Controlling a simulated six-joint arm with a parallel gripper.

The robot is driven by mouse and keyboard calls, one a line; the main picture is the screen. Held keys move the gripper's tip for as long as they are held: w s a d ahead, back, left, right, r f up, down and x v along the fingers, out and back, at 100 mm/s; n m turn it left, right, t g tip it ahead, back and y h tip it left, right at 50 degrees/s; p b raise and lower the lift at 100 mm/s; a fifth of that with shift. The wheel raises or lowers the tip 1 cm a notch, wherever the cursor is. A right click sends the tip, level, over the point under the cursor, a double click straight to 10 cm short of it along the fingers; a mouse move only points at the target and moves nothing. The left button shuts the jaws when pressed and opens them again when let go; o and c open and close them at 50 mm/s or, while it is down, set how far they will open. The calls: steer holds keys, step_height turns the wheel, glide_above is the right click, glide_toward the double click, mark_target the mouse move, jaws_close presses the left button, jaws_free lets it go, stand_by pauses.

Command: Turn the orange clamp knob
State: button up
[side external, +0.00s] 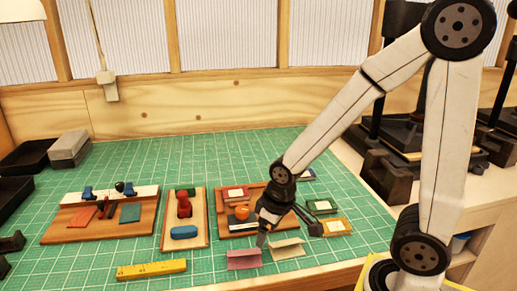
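My gripper (289,234) points down just right of the knob, over the board's front right part. Its two dark fingers are spread apart and look empty. The gripper hides part of the board. I cannot tell whether a finger touches the board or the knob, but a gap shows between knob and gripper.
A pink folded piece (243,260) and a cream one (286,249) lie close below my gripper. Green (321,207) and yellow (336,227) pads lie right. A middle board (169,236) holds a red-handled stamp. A yellow ruler (151,269) lies front left.

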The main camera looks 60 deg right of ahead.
mark_target(241, 209)
steer(key=w+d+r+n, duration=0.1)
steer(key=w+d+n, duration=0.1)
steer(key=w+n, duration=0.1)
steer(key=w+d+r+n+g, duration=0.1)
steer(key=w+n, duration=0.2)
steer(key=w, duration=0.2)
steer(key=w+d+r+n+g, duration=0.1)
steer(key=w+d+r+n, duration=0.1)
steer(key=w+n, duration=0.2)
steer(key=shift+d, duration=0.35)
steer(key=shift+w+d+r+n+g, duration=0.2)
steer(key=shift+w+d+n+g, duration=0.2)
steer(key=shift+n, duration=0.3)
steer(key=shift+f, duration=0.15)
steer(key=shift+s+a+f, duration=0.1)
steer(key=shift+a+f, duration=0.05)
steer(key=shift+f, duration=3.6)
jaws_close()
